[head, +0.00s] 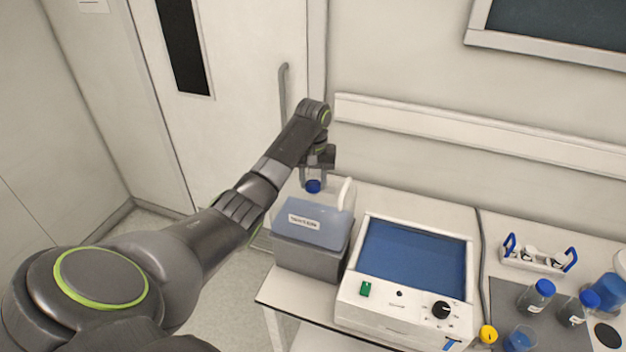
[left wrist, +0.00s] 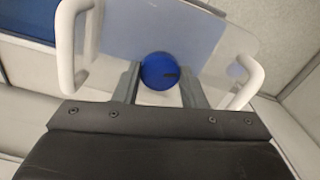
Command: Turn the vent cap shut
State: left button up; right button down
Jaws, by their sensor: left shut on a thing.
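The vent cap (head: 313,187) is a round blue cap on top of a translucent carboy (head: 325,215) with bluish liquid and a white label. The carboy stands on a grey block at the table's left end. My left gripper (head: 314,180) reaches down from above, shut on the cap with a finger on each side. In the left wrist view the cap (left wrist: 159,68) sits between the two grey fingers, with a small dark mark on its face. The carboy's white handles (left wrist: 72,45) show on both sides. My right gripper is not in view.
A white device with a blue top (head: 415,255) stands close to the right of the grey block (head: 308,258). Blue-capped bottles (head: 536,296) and a small rack (head: 538,262) are further right. A wall rail (head: 470,130) runs behind.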

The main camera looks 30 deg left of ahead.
pick_arm(q)
jog(key=m, duration=0.6)
jog(key=shift+m, duration=0.4)
jog(key=m, duration=0.3)
jog(key=shift+m, duration=0.3)
jog(key=m, duration=0.3)
jog(key=shift+m, duration=0.3)
jog(key=m, duration=0.4)
jog(key=shift+m, duration=2.2)
jog(key=shift+f, duration=0.1)
